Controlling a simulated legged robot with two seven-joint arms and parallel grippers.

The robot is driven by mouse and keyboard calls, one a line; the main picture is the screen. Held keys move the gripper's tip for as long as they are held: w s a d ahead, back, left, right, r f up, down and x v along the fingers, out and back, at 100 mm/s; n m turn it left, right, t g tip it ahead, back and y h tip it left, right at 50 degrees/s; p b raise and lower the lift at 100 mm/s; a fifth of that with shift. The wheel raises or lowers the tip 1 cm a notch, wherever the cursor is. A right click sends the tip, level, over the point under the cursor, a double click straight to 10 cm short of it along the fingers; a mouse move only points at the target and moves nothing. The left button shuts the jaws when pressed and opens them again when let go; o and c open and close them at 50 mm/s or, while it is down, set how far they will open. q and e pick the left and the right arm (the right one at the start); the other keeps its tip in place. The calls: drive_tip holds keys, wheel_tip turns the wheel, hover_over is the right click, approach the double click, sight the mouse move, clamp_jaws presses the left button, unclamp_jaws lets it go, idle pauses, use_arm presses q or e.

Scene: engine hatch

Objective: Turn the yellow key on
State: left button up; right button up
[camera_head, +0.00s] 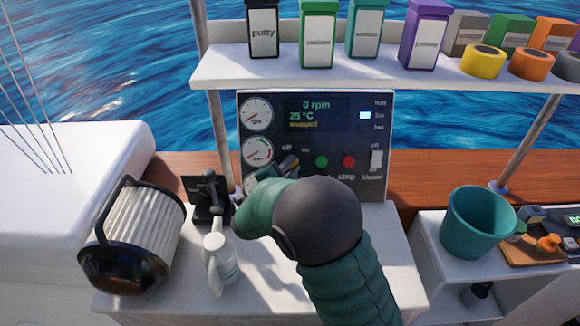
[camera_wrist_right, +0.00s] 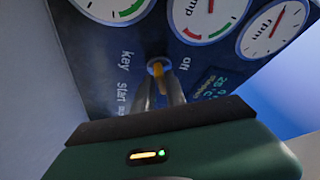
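The yellow key (camera_wrist_right: 157,72) sits in a round metal switch on the dark engine panel, close to the "on" label in the right wrist view. My right gripper's two grey fingers (camera_wrist_right: 160,92) lie on either side of the key, close together, and appear shut on it. In the head view my right gripper (camera_head: 250,183) is at the panel's lower left, below the gauges. My left gripper is not in view.
The engine panel (camera_head: 338,128) carries gauges, a display, and green and red buttons. A ribbed filter (camera_head: 142,232) and a white spray bottle (camera_head: 219,258) stand left of my arm. A shelf (camera_head: 285,67) with containers hangs above. A teal bucket (camera_head: 472,225) stands at right.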

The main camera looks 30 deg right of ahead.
drive_tip(key=shift+o, duration=1.4)
drive_tip(key=shift+r, duration=0.15)
drive_tip(key=s+a+r+p, duration=0.1)
drive_tip(key=s+a+r, duration=0.1)
drive_tip(key=s+a, duration=0.2)
drive_tip(key=s+a+r+p, duration=0.1)
drive_tip(key=s+a, duration=0.3)
drive_tip(key=s, duration=0.5)
drive_tip(key=shift+s+r, duration=0.3)
drive_tip(key=shift+r, duration=0.5)
drive_tip(key=shift+w+a, duration=0.1)
drive_tip(key=shift+w, duration=0.05)
